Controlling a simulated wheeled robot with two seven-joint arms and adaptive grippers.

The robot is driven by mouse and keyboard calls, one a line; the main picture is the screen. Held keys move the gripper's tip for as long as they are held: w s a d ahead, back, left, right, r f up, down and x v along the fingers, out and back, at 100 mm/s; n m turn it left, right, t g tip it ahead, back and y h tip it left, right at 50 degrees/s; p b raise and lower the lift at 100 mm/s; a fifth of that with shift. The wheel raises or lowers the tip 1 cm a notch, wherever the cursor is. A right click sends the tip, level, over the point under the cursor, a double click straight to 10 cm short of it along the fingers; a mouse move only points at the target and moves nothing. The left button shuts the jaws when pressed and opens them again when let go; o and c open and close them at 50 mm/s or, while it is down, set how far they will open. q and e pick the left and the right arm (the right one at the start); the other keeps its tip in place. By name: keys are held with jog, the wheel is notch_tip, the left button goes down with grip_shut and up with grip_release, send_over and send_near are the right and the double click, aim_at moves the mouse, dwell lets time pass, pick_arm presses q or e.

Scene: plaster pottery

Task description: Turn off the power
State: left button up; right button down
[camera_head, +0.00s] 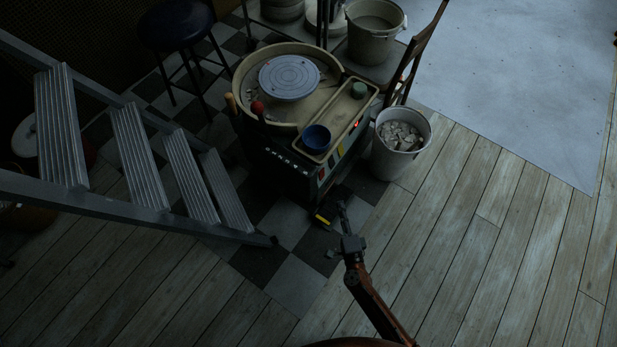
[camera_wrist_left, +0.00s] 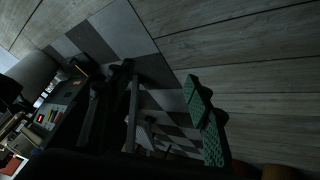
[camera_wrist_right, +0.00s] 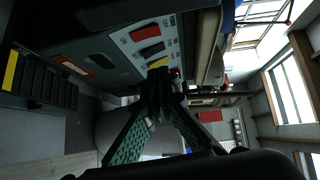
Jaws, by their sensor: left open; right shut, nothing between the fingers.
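The pottery wheel machine (camera_head: 283,172) stands at the upper middle of the head view, with a control panel on its side. In the right wrist view the panel (camera_wrist_right: 128,55) shows a red switch (camera_wrist_right: 144,33), a black switch (camera_wrist_right: 152,50) and a yellow switch (camera_wrist_right: 158,63). My right gripper (camera_head: 341,207) is in front of the machine's lower front corner, shut and empty. In the right wrist view its fingertips (camera_wrist_right: 160,76) appear beside the yellow switch; contact cannot be told. My left gripper (camera_wrist_left: 160,85) is open and empty; I cannot make it out in the head view.
A metal step ladder (camera_head: 130,155) stands left of the machine. A white bucket of shards (camera_head: 400,165) is to its right, beside a wooden chair (camera_head: 415,50). A dark stool (camera_head: 175,25) is behind. The plank floor (camera_head: 480,230) at right is clear.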

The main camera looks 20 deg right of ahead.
jog(key=b, duration=0.3)
send_near(322, 174)
jog(key=w+d, duration=0.3)
jog(key=d, duration=0.1)
pick_arm(q)
jog(key=shift+s+a+f+m+t+b, duration=0.15)
jog(key=shift+a+f+t+b, duration=0.2)
jog(key=shift+f, duration=0.55)
jog(key=shift+s+a+f+m+t+b, duration=0.1)
jog(key=shift+s+f+t, duration=0.1)
jog(key=shift+f+t, duration=0.45)
jog(key=shift+s+a+f+m+t+b, duration=0.15)
jog(key=shift+a+f+t+b, duration=0.1)
jog(key=shift+f, duration=0.85)
pick_arm(e)
jog(key=shift+w+a, duration=0.35)
jog(key=shift+w, duration=0.3)
jog(key=shift+w+a, duration=0.35)
jog(key=shift+w, duration=0.25)
jog(key=shift+w+a, duration=0.3)
jog(key=shift+w, duration=0.35)
